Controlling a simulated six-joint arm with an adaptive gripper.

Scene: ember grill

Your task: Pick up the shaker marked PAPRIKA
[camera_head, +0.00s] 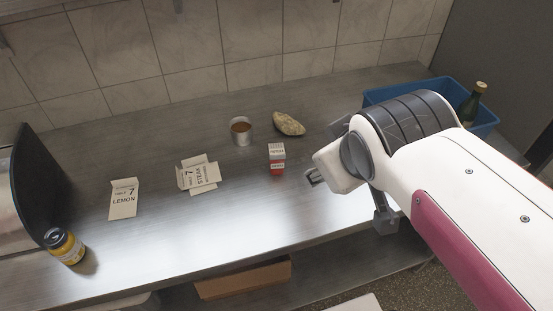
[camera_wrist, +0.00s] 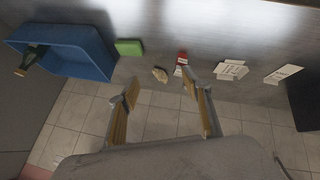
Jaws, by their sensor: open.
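A small shaker (camera_head: 277,158), white above and red below, stands on the steel counter. Its label is too small to read for certain; no other shaker shows. In the wrist view the red and white shaker (camera_wrist: 181,62) lies beyond the right fingertip. My gripper (camera_wrist: 160,82) is open and empty, its two fingers spread above the counter. In the head view my gripper (camera_head: 314,177) is just right of the shaker and apart from it, partly hidden by my own arm.
A blue bin (camera_head: 398,92) with a bottle (camera_head: 472,103) is at right. A green block (camera_wrist: 128,47) lies near the bin.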

